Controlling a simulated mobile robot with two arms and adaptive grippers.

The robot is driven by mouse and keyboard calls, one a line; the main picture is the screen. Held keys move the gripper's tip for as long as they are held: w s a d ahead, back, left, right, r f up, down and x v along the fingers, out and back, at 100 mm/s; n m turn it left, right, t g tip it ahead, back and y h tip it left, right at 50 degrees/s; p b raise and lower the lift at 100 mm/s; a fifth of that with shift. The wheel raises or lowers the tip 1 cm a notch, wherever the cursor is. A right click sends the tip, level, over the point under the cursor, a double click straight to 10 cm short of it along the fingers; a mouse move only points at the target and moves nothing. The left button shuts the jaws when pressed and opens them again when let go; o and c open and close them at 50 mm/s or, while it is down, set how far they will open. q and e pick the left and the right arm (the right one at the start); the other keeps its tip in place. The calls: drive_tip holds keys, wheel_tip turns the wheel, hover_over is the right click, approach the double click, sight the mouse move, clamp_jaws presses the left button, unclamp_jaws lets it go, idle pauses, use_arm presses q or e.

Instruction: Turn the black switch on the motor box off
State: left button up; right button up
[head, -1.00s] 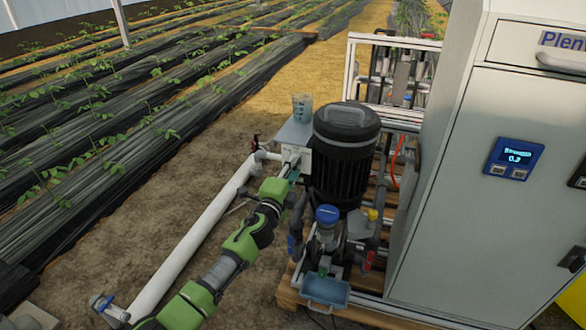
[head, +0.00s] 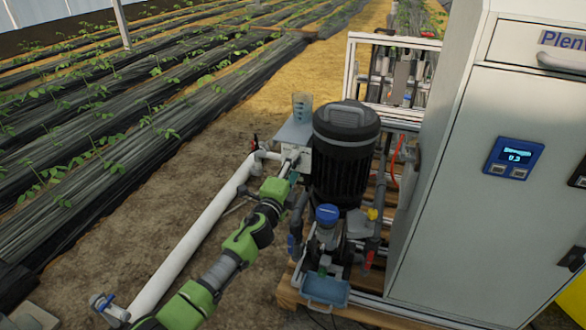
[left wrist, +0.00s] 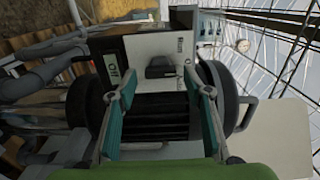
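The motor box (head: 296,133) is a light grey box on the side of the black motor (head: 343,160). In the left wrist view its pale face (left wrist: 150,43) carries the black switch (left wrist: 160,67), a dark knob that looks wider than tall there. My left gripper (head: 290,172) is at the front of the box. In the left wrist view its teal fingers (left wrist: 159,78) are open, one each side of the switch, with visible gaps. In the head view the switch is hidden. My right gripper is not in view.
A clear beaker (head: 302,107) stands on top of the motor box. A blue-capped pump part (head: 327,214) and a blue tray (head: 325,290) are below the motor. A tall grey cabinet (head: 460,180) with a display (head: 514,158) stands right. A white pipe (head: 195,240) runs left.

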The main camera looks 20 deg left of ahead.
use_arm(q)
drive_tip(key=s, duration=1.2)
drive_tip(key=shift+a, duration=0.2)
